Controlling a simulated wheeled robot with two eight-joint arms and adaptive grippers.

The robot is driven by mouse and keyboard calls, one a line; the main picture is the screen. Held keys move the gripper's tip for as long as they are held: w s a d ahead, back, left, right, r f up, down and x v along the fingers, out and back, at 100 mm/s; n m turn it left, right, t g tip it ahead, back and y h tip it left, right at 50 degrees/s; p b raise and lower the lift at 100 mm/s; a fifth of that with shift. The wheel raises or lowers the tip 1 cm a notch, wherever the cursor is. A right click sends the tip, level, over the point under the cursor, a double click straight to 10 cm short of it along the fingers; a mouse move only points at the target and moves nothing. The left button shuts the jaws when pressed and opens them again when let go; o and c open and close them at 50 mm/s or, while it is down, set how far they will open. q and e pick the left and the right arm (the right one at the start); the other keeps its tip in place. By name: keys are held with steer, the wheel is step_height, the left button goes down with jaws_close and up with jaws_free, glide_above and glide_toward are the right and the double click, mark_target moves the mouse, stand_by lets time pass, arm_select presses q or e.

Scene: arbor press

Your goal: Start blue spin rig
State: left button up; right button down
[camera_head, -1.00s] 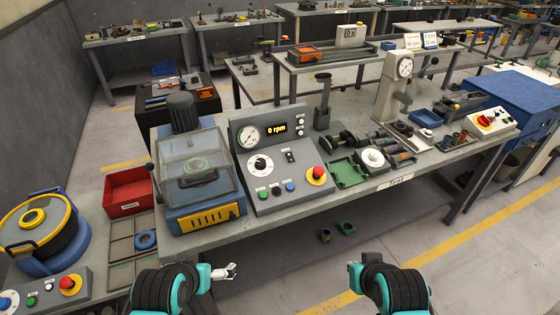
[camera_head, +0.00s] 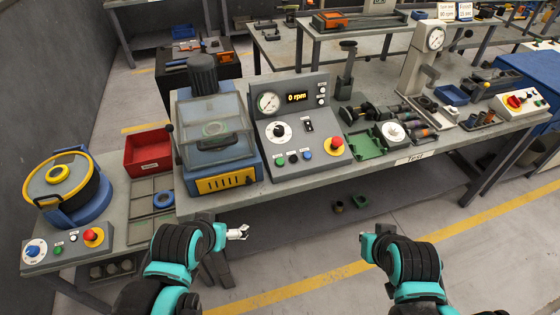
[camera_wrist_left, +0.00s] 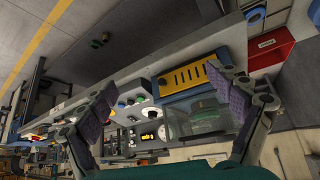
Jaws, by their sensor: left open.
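The blue spin rig (camera_head: 218,182) stands on the bench with its clear cover (camera_head: 213,123) down over the chamber. Its grey control panel (camera_head: 292,117) is joined on its right side and the display reads 0 rpm. The panel has a gauge, a dark knob, green, black and blue buttons, a small black switch and a red mushroom button (camera_head: 336,145). My left gripper (camera_head: 239,232) is in front of and below the bench edge, apart from the rig. In the left wrist view its two fingers (camera_wrist_left: 166,98) are spread with nothing between them. My right gripper (camera_head: 367,236) is in front of the bench; its fingers are not clear.
A yellow-rimmed round rig (camera_head: 62,180) with its own panel (camera_head: 67,249) stands at the left. A red bin (camera_head: 149,151) and a blue ring (camera_head: 163,200) lie beside it. A green tray (camera_head: 364,146) and a press (camera_head: 415,62) are on the bench to the right. Floor before the bench is clear.

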arm_select(q)
jaws_close()
stand_by(1.3)
